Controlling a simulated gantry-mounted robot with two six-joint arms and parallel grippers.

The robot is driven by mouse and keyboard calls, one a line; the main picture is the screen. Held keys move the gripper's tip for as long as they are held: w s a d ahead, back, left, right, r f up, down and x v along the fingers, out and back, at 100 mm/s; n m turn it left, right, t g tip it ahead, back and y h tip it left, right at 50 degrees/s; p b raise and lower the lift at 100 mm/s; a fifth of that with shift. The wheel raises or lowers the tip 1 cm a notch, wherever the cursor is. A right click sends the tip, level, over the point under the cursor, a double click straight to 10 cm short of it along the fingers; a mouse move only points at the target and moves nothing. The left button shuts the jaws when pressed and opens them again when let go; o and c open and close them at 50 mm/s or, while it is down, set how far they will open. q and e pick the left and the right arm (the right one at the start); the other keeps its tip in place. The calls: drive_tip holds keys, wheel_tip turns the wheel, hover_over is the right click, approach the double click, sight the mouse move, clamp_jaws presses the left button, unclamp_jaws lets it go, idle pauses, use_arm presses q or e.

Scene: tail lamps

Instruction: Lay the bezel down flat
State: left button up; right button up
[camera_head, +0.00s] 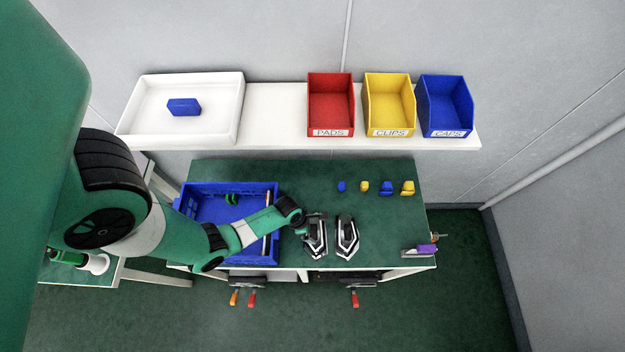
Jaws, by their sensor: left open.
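Two silver-rimmed, dark-centred pieces shaped like lamp bezels lie side by side on the green table. The left bezel (317,240) is beside my left gripper, and the right bezel (347,238) stands a little apart from it. My left gripper (304,226) is open, at the upper left edge of the left bezel. The wrist hides part of that area, and I cannot tell whether the fingers touch it. Both pieces look flat on the table, but the steep view leaves their tilt unclear. My right gripper is not in view.
A blue crate (187,207) stands under my left arm. Small blue and yellow parts (386,187) line the table's back right. A purple-topped fixture (425,250) sits at the front right corner. A shelf behind holds a white tray (215,128) and red, yellow and blue bins.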

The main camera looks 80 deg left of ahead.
use_arm(q)
drive_tip(key=p+v, duration=0.7)
drive_tip(key=v, duration=0.1)
drive_tip(key=shift+r, duration=0.35)
drive_tip(key=shift+s, duration=0.1)
